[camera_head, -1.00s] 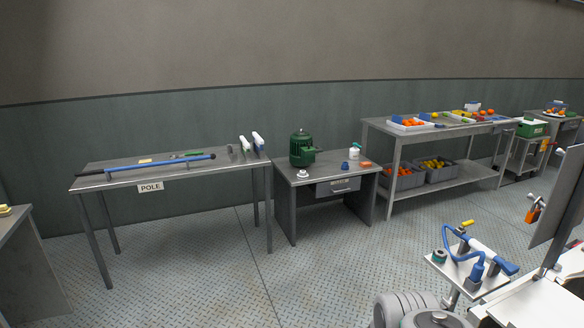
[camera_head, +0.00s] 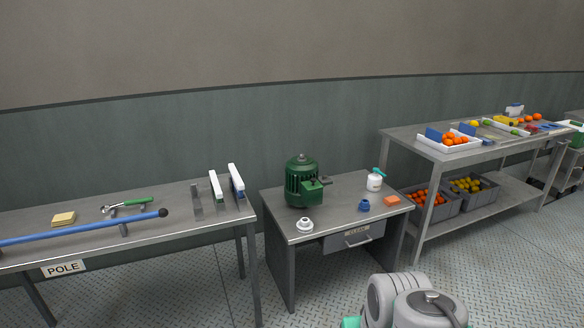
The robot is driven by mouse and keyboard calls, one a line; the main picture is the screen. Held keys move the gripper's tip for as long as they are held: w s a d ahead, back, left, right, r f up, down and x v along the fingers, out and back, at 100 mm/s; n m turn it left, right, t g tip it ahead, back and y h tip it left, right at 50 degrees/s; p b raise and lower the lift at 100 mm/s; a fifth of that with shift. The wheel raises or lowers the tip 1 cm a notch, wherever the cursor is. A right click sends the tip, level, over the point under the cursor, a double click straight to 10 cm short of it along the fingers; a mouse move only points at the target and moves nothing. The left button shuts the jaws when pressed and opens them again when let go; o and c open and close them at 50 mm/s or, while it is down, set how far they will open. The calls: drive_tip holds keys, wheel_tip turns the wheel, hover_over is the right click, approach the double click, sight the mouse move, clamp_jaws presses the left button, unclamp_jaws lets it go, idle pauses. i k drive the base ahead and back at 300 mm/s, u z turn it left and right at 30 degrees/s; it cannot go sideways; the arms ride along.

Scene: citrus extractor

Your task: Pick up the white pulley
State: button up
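The white pulley (camera_head: 305,225) is a small white stepped disc. It lies near the front left edge of the small grey table (camera_head: 272,212), in front of the green motor (camera_head: 302,183). Nothing is touching it from above. Part of my own arm shows at the bottom right of the view, well apart from the pulley. My gripper's fingers are not in view.
The small table also bears a blue part (camera_head: 364,205), a white spray bottle (camera_head: 375,180) and an orange block (camera_head: 392,200). The table labelled POLE (camera_head: 222,217) stands at left. A long fruit bench (camera_head: 402,139) stands at right. Patterned floor lies in front.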

sight(304, 226)
drive_tip(key=i, duration=1.35)
drive_tip(key=u, duration=4.4)
drive_tip(key=k, duration=1.55)
drive_tip(key=z, duration=1)
